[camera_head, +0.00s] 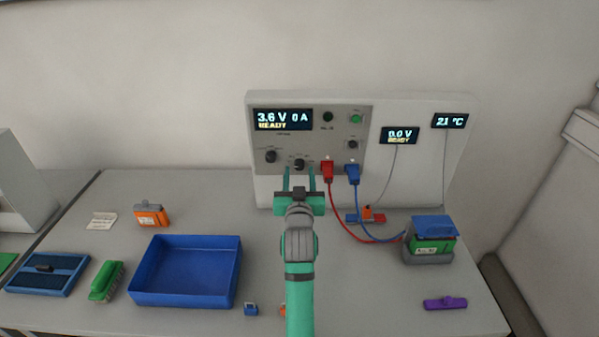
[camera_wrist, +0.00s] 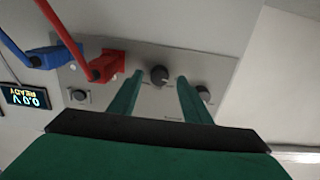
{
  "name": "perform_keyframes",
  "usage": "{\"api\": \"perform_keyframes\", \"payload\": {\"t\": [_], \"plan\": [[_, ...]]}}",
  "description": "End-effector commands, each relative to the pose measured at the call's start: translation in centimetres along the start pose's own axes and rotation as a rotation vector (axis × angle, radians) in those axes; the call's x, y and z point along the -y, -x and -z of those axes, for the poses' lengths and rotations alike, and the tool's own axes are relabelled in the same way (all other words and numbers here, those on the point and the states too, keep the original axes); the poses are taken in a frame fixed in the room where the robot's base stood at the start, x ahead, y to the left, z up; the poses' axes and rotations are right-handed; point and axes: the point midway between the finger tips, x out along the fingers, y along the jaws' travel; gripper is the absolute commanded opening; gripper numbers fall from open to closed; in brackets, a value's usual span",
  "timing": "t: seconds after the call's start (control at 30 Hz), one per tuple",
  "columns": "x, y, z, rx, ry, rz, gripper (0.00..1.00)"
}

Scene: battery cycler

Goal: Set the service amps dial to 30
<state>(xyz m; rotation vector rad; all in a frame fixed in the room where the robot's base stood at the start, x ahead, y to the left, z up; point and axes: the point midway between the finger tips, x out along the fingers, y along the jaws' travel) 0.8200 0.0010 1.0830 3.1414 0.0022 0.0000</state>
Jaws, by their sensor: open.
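The cycler panel (camera_head: 338,141) stands upright at the back of the bench. Its screen (camera_head: 283,119) reads 3.6 V, 0 A and READY. Two dark dials sit low on the panel: a left dial (camera_head: 271,156) and a right dial (camera_head: 299,164); their labels are too small to read. My gripper (camera_head: 300,178) is open and points at the right dial from the front. In the wrist view that dial (camera_wrist: 159,75) shows between the two green fingertips (camera_wrist: 160,80), with gaps on both sides. The other dial (camera_wrist: 204,94) lies beyond one finger.
A red plug (camera_head: 327,172) and a blue plug (camera_head: 352,172) sit just right of my gripper, with cables running to a green battery (camera_head: 432,247). A blue bin (camera_head: 187,296) is at the left. The bench front right holds a purple object (camera_head: 445,303).

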Motion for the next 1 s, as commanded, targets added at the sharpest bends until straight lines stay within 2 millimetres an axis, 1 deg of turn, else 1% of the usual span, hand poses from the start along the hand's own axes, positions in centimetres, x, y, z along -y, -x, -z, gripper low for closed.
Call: {"api": "perform_keyframes", "payload": {"t": [0.03,0.1,0.2,0.47,0.5,0.67,1.0], "plan": [[0.0,-0.6,0.1,0.000,0.000,-0.001,0.44],[-0.1,-1.1,0.0,0.000,0.000,-0.002,0.44],[-0.1,-1.5,0.0,0.000,0.000,-0.002,0.44],[-0.1,-1.6,0.0,0.000,0.000,-0.002,0.44],[-0.1,-1.6,0.0,0.000,0.000,-0.002,0.42],[-0.1,-1.6,0.0,0.000,0.000,-0.001,0.03],[0.0,-1.6,0.0,0.000,-0.033,-0.001,0.03]]}}
